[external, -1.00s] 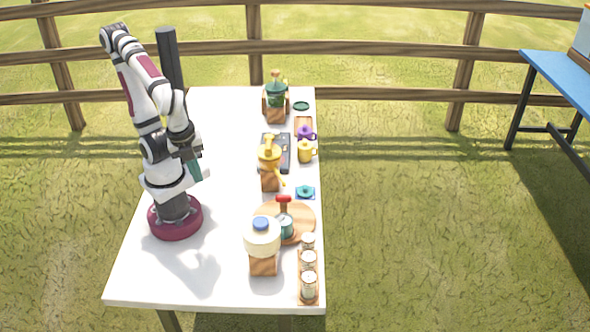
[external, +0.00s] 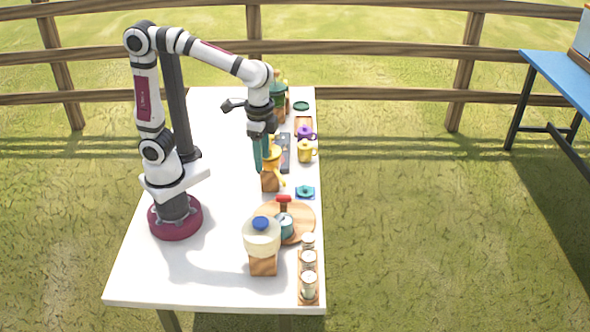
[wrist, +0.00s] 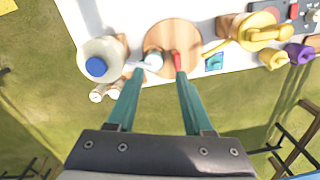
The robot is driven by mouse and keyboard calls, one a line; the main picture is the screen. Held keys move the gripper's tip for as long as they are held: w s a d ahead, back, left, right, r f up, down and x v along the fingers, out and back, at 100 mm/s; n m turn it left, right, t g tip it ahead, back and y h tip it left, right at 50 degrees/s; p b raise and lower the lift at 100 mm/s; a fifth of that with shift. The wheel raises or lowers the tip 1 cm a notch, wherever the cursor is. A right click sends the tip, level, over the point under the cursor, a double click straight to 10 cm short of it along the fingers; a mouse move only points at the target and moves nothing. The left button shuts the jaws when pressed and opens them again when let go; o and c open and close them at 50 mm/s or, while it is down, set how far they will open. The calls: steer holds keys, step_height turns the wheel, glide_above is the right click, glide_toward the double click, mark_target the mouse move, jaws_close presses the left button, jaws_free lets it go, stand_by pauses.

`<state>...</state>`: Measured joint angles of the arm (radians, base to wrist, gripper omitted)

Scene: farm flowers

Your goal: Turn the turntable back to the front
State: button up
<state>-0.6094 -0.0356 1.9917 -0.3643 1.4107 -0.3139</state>
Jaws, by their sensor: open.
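The turntable is a round wooden disc (external: 305,230) near the front right of the white table. A red-topped handle (external: 284,199) stands up at its back edge in the external view, and a small teal-and-white jar (external: 285,226) sits on it. In the wrist view the disc (wrist: 167,31) lies ahead of the fingers, with the red handle (wrist: 177,60) and the jar (wrist: 154,60) on it. My gripper (external: 262,168) is open and empty, pointing down beside the yellow watering can. Its teal fingers (wrist: 156,90) are spread apart in the wrist view and touch nothing visible.
A cream jug with a blue lid (external: 262,238) stands on a wooden block left of the disc. A rack of several jars (external: 308,275) is in front. A yellow watering can (external: 275,160) stands behind the disc; a teal item on a blue tile (external: 305,192) lies between.

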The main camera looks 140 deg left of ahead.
mark_target(284, 196)
steer(key=a+n, duration=0.3)
steer(key=a, duration=0.4)
steer(key=f, duration=1.6)
steer(key=shift+w+d, duration=0.25)
jaws_close()
